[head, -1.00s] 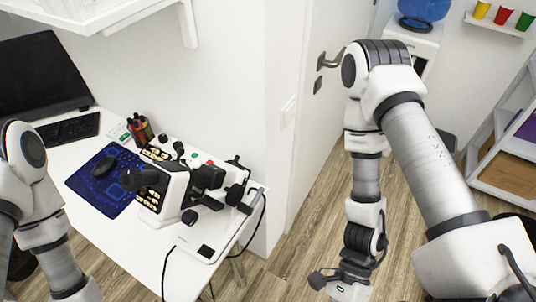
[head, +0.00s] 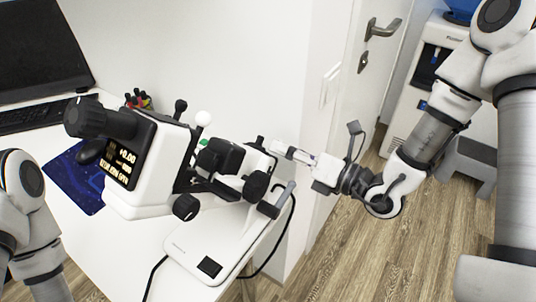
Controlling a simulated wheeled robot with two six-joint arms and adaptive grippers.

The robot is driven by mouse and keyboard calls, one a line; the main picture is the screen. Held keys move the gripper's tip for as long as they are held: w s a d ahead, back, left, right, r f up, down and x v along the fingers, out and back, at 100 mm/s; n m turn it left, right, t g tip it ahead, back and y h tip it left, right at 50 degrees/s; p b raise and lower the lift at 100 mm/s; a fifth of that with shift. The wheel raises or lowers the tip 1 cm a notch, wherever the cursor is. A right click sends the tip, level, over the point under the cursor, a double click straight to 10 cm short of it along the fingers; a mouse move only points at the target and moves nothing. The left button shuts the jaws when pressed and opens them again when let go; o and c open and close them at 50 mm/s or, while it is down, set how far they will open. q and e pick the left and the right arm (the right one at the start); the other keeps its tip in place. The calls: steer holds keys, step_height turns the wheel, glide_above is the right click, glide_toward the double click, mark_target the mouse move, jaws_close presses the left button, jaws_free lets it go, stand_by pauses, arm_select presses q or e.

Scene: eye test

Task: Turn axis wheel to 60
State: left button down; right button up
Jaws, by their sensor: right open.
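A white and black eye-test instrument (head: 140,190) stands on the white desk, with a black eyepiece (head: 95,119) at its left end and a panel of lit yellow readings (head: 122,165) too small to read surely. It carries several dark knobs, including a round one (head: 256,186) at the right and one low in front (head: 186,207). I cannot tell which part is the axis wheel, nor its setting. My right gripper (head: 280,150) is open, its pale fingers pointing left just behind the instrument's right end. Contact cannot be told. My left gripper is out of view.
Black cables hang at the desk's right edge. A wall and door (head: 355,80) stand behind my right gripper.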

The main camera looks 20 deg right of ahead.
mark_target(271, 156)
steer(key=x, duration=0.4)
steer(key=shift+a+r, duration=0.15)
jaws_close()
steer(key=s+f+m+t+b, duration=0.1)
steer(key=t+b, duration=0.1)
steer(key=b, duration=0.2)
steer(key=shift+f+h, duration=0.1)
steer(key=shift+h, duration=0.2)
steer(key=shift+s+d+r+m+t+h, duration=0.25)
steer(key=shift+r+m+t+h, duration=0.1)
steer(key=shift+m+t+h, duration=0.2)
